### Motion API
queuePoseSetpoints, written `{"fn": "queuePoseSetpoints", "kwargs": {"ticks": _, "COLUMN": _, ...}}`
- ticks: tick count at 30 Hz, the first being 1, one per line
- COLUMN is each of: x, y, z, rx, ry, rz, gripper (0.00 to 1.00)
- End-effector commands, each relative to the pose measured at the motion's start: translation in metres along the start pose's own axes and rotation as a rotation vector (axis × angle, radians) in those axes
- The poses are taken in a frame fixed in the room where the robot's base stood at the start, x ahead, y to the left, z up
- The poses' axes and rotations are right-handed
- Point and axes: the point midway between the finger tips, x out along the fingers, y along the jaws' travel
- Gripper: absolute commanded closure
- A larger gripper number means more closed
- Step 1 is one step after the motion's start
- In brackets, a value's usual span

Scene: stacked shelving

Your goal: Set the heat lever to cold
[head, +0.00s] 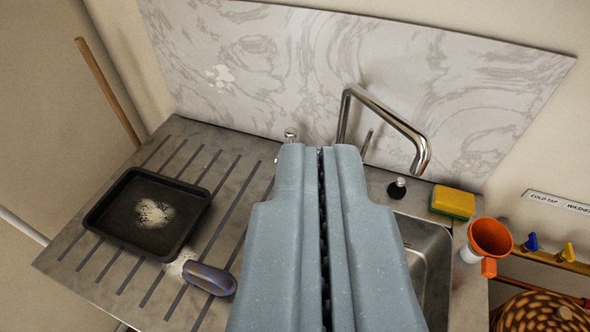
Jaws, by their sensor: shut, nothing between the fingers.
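My gripper (320,150) points up the picture over the sink unit, its two grey-blue fingers together with only a thin dark gap and nothing between them. A chrome tap (385,118) with a bent spout stands behind the sink, just right of the fingertips. A thin metal lever (366,142) stands up beside the tap, and it may be the heat lever. Its base is not clear, and I cannot tell its setting. A small metal knob (290,134) shows just left of the fingertips. The gripper hides part of the sink and counter.
A black tray (110,222) with white residue and a dark brush-like object (209,279) lie on the drainer (90,258). The sink (432,262) holds a black-topped stopper (397,187) at its back rim.

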Motion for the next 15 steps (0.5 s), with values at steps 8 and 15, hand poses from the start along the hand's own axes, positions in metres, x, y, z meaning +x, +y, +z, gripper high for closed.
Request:
{"fn": "queuePoseSetpoints", "kwargs": {"ticks": 8, "x": 0.022, "y": -0.003, "z": 0.002, "rx": -0.113, "ry": -0.029, "rz": 0.031, "gripper": 1.00}}
{"fn": "queuePoseSetpoints", "kwargs": {"ticks": 15, "x": 0.109, "y": 0.003, "z": 0.021, "rx": -0.629, "ry": -0.167, "rz": 0.107, "gripper": 1.00}}
